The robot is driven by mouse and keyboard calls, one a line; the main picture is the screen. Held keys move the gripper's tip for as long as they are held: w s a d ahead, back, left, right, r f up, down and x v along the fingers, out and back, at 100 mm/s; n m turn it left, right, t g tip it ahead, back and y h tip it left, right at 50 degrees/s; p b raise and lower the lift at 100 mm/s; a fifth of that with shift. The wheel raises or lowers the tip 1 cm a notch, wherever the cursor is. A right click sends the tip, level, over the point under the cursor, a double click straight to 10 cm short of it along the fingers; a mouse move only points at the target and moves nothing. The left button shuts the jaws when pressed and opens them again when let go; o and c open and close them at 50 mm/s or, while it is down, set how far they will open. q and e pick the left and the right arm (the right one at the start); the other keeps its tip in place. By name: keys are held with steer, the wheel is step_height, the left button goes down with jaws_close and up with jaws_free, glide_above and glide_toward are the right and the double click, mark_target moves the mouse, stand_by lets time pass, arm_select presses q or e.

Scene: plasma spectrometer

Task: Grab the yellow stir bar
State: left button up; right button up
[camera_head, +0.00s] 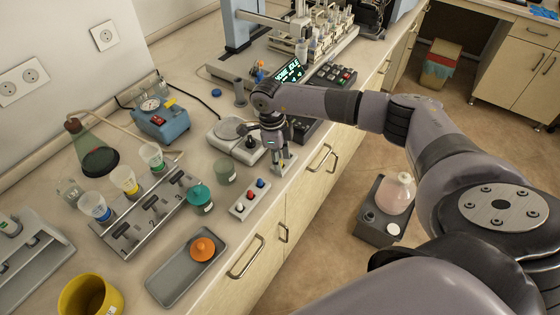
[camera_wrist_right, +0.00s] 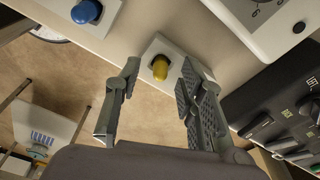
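A yellow, rounded, capsule-like piece (camera_wrist_right: 160,68), which looks like the stir bar, stands upright in a pale block (camera_wrist_right: 168,48) in the right wrist view. My right gripper (camera_wrist_right: 157,75) is open, with a finger on either side of the yellow piece in that view. I see a gap on both sides and no contact. In the head view my right gripper (camera_head: 280,160) points down near the bench's front edge, over a small pale block (camera_head: 287,166). The yellow piece is hidden there by the gripper. My left gripper is not in view.
A white block with red, white and blue tops (camera_head: 248,202) is close by, nearer the camera. A balance-like device with a round plate (camera_head: 230,130) stands behind the gripper. A dark keypad panel (camera_wrist_right: 280,115) is at right in the wrist view. The bench edge drops to floor.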

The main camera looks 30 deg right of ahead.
jaws_close()
stand_by(0.4)
steer(key=shift+r, duration=0.15)
